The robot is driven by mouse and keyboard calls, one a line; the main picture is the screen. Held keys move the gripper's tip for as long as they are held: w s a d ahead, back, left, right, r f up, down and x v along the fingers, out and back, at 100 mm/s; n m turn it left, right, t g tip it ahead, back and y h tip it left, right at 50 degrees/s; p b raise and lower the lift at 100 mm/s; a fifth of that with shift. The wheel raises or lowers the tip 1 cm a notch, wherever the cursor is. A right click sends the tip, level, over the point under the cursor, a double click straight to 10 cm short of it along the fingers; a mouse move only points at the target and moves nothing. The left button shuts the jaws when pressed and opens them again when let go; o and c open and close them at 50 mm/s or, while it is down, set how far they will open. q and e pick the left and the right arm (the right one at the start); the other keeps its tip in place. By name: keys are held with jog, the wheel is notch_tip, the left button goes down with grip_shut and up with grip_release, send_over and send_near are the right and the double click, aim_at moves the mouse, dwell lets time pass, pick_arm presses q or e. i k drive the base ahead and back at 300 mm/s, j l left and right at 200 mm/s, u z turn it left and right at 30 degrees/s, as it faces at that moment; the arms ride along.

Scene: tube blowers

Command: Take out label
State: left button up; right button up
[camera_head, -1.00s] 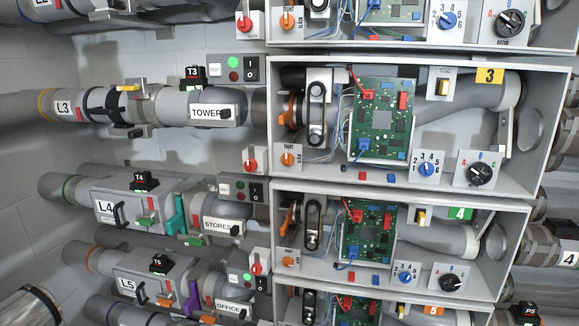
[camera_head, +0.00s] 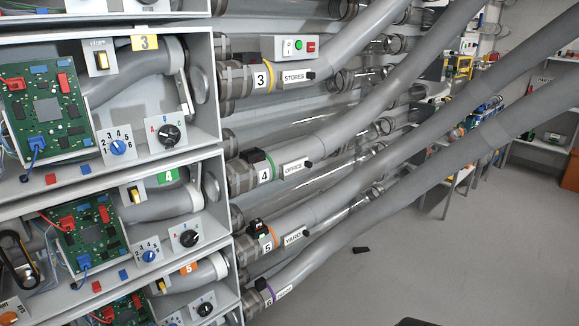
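White label plates with dark end knobs sit on the grey tubes right of the cabinets. The STORES label (camera_head: 295,77) is on tube 3. A label that seems to read OFFICES (camera_head: 293,169) is on tube 4, and the YARD label (camera_head: 293,239) is on tube 5. A small label (camera_head: 285,291) on tube 6 is too small to read. Neither of my grippers is in view, so none shows touching a label.
Open cabinet bays with green circuit boards (camera_head: 45,108), blue knobs and black dials fill the left. Long grey tubes slant up to the right. Shelves (camera_head: 545,143) with equipment stand at the far right. A small black object (camera_head: 361,249) lies on the otherwise open grey floor.

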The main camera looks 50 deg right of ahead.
aim_at(290, 168)
jog(key=z, duration=1.75)
jog(key=i+l+u, duration=0.1)
jog(key=i+l, duration=0.1)
jog(key=l, duration=0.1)
